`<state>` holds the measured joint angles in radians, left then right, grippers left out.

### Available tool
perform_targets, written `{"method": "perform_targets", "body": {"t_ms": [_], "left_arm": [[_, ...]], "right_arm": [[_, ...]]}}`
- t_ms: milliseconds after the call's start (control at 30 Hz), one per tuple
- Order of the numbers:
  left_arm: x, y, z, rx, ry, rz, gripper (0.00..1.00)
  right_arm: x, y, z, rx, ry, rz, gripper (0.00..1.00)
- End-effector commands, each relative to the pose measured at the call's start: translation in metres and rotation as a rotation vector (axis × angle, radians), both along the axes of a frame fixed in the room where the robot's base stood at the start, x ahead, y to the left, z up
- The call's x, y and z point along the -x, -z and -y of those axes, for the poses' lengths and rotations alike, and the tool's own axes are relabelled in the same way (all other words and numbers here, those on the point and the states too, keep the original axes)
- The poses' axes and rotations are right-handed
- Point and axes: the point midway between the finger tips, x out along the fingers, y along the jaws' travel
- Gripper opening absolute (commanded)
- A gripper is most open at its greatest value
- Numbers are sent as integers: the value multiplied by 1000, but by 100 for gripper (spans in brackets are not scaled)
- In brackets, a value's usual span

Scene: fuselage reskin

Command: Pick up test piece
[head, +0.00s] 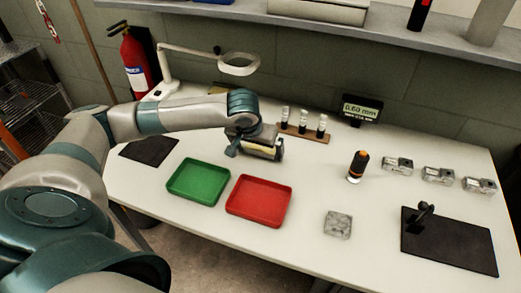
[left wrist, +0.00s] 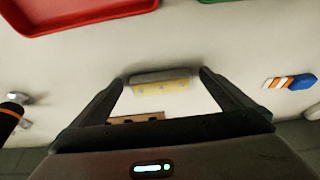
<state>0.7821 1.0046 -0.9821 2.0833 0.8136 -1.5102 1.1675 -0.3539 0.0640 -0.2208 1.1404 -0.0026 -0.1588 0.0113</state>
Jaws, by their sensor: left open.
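A small bar, grey along one edge and pale yellow with small dots on its face, lies between my left fingertips in the left wrist view (left wrist: 160,84); it looks like the test piece. My left gripper (left wrist: 162,76) is open, with one finger on each side of the bar; I cannot tell whether either finger touches it. In the head view my left gripper (head: 256,150) is low over the table behind the red tray, and it partly hides the bar. My right gripper is not in view.
A green tray (head: 198,163) and a red tray (head: 259,183) stand in front. A wooden rack with vials (head: 303,134) stands close behind. A black-orange tool (head: 357,166), a grey block (head: 338,222), metal blocks and a dark mat (head: 455,250) lie right.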

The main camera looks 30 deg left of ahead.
Motion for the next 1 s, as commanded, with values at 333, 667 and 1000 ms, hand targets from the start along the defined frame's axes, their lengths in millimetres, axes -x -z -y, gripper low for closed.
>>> {"method": "perform_targets", "body": {"t_ms": [333,667,1000], "left_arm": [[0,0,0,0,0,1,55],[-1,-8,0,1,1,3,55],[-6,-49,16,4,5,4,55]], "right_arm": [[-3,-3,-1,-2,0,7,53],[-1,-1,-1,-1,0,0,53],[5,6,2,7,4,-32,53]]}}
